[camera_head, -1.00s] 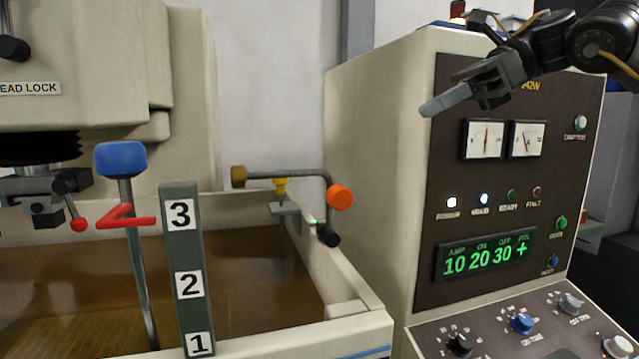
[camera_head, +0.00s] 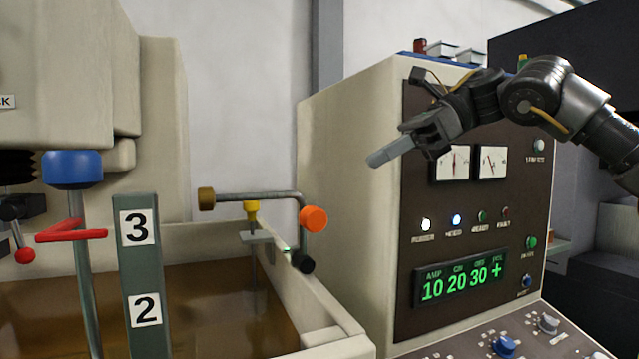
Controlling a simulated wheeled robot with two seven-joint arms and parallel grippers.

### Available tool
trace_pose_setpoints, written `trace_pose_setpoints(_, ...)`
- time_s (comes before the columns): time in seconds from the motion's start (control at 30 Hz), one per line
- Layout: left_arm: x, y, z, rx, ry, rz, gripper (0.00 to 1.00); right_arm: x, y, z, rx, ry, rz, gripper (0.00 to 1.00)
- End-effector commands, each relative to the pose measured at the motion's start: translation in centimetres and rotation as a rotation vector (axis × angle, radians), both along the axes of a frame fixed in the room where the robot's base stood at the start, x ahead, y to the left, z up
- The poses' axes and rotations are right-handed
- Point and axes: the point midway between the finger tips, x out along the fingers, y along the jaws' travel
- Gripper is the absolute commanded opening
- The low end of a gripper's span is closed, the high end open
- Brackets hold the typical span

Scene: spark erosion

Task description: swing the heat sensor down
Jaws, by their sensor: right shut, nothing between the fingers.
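A bent metal arm (camera_head: 262,197) with a brass end on its left and an orange knob (camera_head: 313,219) on its right is raised, roughly level, over the tank's back right edge; it looks like the heat sensor. A yellow piece (camera_head: 251,209) sits under its middle. My right gripper (camera_head: 380,158) is shut and empty, up and to the right of the orange knob and apart from it, in front of the control cabinet. My left gripper is not in view.
The control cabinet (camera_head: 345,180) with meters and a green display stands on the right. The tank (camera_head: 335,335) holds brownish liquid.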

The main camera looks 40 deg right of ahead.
Motion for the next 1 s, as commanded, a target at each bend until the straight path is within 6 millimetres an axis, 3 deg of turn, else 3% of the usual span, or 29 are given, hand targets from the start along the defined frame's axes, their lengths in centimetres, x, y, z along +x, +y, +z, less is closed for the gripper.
trace_pose_setpoints(0.3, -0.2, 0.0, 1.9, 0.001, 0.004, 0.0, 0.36, 3.4, 4.5, -3.1, -0.001, 0.005, 0.002, 0.0)
trace_pose_setpoints(0.5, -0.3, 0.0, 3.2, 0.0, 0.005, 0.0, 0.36, 5.2, 6.7, -4.0, 0.001, 0.002, 0.0, 0.0)
trace_pose_setpoints(1.0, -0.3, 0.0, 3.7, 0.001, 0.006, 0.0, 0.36, 6.1, 8.0, -4.6, 0.002, -0.001, -0.003, 0.0)
